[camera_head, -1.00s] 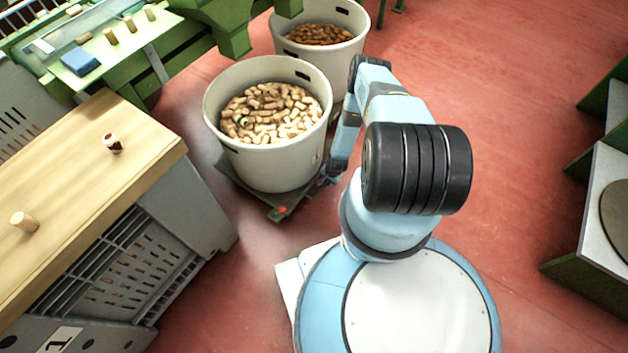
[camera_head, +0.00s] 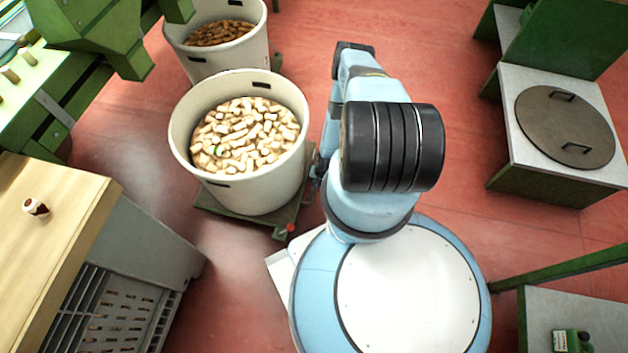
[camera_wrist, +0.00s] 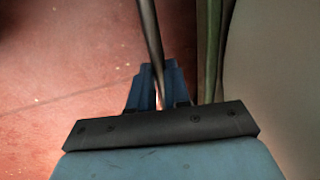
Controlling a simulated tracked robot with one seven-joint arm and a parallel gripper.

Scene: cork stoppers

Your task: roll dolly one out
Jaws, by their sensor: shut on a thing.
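The nearer dolly (camera_head: 257,222) is a low green platform with a red spot at its front corner. It carries a large white bin (camera_head: 255,182) full of pale corks (camera_head: 245,135). My gripper (camera_wrist: 157,88) is shut on a thin dark bar (camera_wrist: 148,35) beside the dolly's green edge (camera_wrist: 212,45) and the bin's wall (camera_wrist: 275,70) in the wrist view. The bar's joint to the dolly is not clear. In the head view my arm mostly hides the gripper, at the dolly's right side.
A second white bin (camera_head: 228,66) with brown contents stands close behind. A wooden-topped bench (camera_head: 70,215) is at left, a green machine (camera_head: 85,30) behind it. A stand with a round lid (camera_head: 565,127) is at right. Red floor (camera_head: 455,100) is clear between.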

